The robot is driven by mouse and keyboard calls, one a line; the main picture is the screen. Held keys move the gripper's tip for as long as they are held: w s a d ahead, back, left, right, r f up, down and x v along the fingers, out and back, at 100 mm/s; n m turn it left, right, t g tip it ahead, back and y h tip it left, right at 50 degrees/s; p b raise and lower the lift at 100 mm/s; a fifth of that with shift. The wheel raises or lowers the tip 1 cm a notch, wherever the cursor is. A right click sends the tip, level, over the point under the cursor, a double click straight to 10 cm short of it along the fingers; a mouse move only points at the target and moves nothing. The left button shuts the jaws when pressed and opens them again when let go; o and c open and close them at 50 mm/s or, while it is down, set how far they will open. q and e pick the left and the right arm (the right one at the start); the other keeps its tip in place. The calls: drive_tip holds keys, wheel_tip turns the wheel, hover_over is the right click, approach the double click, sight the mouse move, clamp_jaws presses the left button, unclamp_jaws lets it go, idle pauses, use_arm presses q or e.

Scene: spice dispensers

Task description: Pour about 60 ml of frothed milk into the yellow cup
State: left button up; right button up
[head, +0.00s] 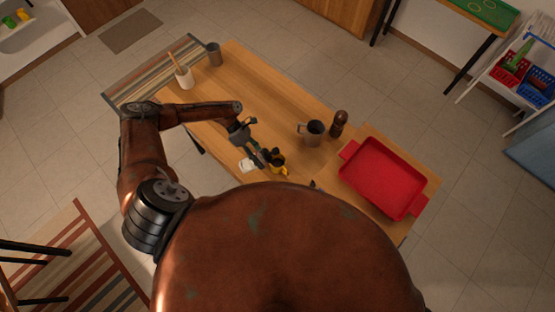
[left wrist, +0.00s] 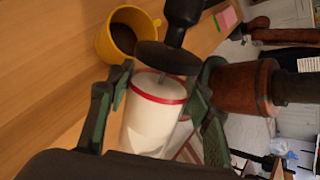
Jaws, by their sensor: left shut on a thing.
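The yellow cup (head: 284,171) stands on the wooden table near its front edge, partly hidden by dark parts. In the left wrist view the yellow cup (left wrist: 124,34) holds dark brown liquid. My left gripper (head: 258,154) is beside the cup in the head view. In the left wrist view its fingers (left wrist: 155,108) are shut around a white container (left wrist: 151,122) with a red rim. A black disc with a knob (left wrist: 166,58) and thin rod is at the container's rim. The contents cannot be seen. My right gripper cannot be made out.
A grey metal mug (head: 311,135) and a brown mill (head: 338,124) stand right of the cup. A red tray (head: 351,149) is farther right. A utensil crock (head: 184,78) and grey tumbler (head: 213,54) stand at the far left. The table's middle is clear.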

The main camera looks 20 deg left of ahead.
use_arm(q)
drive_tip(key=shift+d, duration=0.1)
drive_tip(key=shift+s, duration=0.1)
drive_tip(key=shift+w+p, duration=0.2)
drive_tip(key=shift+p, duration=0.1)
drive_tip(key=shift+s, duration=0.15)
drive_tip(key=shift+f+p, duration=0.1)
drive_tip(key=shift+p, duration=0.2)
drive_tip(key=shift+d+y, duration=0.1)
drive_tip(key=shift+y, duration=0.2)
drive_tip(key=shift+w+p, duration=0.2)
drive_tip(key=shift+p, duration=0.2)
drive_tip(key=shift+s+g, duration=0.15)
drive_tip(key=shift+g, duration=0.15)
